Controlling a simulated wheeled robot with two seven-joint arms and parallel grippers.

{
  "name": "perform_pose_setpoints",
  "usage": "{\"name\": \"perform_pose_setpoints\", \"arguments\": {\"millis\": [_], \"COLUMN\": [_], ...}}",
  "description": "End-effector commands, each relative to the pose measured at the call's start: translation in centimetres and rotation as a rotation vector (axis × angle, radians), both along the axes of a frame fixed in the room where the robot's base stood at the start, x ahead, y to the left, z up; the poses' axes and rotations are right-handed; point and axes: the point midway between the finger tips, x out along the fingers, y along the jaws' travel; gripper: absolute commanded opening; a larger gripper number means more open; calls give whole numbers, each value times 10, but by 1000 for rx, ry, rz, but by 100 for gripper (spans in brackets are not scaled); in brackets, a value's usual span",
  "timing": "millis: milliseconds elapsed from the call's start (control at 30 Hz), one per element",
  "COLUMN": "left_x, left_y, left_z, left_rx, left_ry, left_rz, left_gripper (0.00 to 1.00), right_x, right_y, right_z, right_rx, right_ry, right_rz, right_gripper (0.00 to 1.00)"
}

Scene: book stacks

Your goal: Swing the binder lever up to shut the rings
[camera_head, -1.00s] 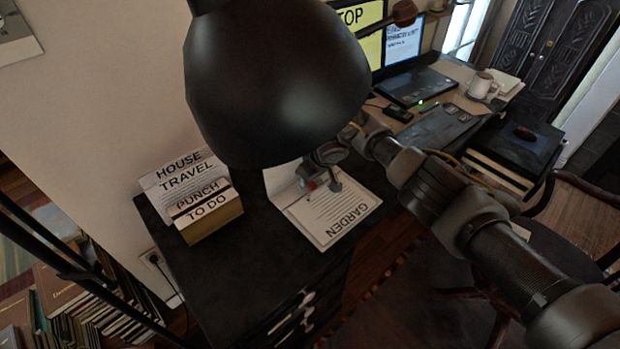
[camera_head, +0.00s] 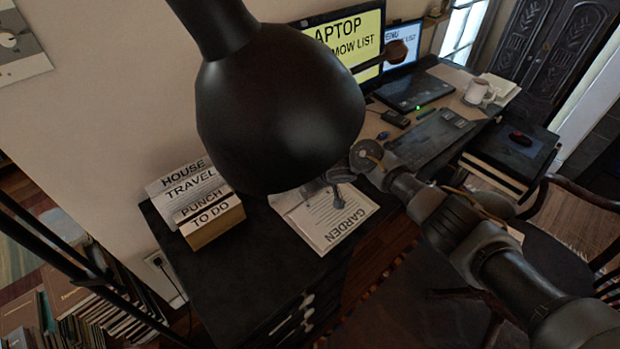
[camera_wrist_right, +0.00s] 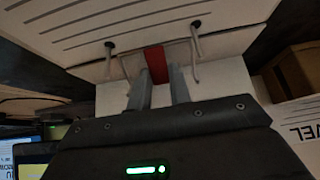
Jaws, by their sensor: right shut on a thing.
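The open binder lies on the black cabinet top, its white GARDEN page (camera_head: 335,222) showing in the head view. In the right wrist view, the red lever (camera_wrist_right: 155,62) stands between two metal rings (camera_wrist_right: 195,45), near the page's punched holes. My right gripper (camera_wrist_right: 158,84) is shut on the red lever, one finger on each side of it. In the head view this gripper is over the binder's far part, partly hidden by the black lamp shade. The lever is hidden there. I cannot tell whether the ring tips meet. My left gripper is not in view.
The large lamp shade (camera_head: 275,115) hangs close in front of the binder. A box of labelled cards (camera_head: 212,222) stands left of it on the cabinet top (camera_head: 240,275). Behind are a desk with a laptop (camera_head: 412,90), a mug (camera_head: 477,92) and monitors.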

Motion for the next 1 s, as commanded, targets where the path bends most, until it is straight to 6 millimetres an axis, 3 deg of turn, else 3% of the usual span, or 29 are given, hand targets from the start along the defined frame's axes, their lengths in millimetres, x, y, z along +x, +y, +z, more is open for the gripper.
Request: {"name": "perform_pose_setpoints", "arguments": {"millis": [100,500,1000], "left_x": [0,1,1], "left_y": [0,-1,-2], "left_z": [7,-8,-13], "left_rx": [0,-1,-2], "left_ry": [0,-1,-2], "left_rz": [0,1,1], "left_gripper": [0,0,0], "right_x": [-5,-10,-12], "right_y": [-4,-11,-12], "right_z": [-1,-1,2], "right_rx": [65,243,299], "right_ry": [-61,-241,-299], "right_rz": [-1,-2,0], "right_gripper": [0,0,0]}}
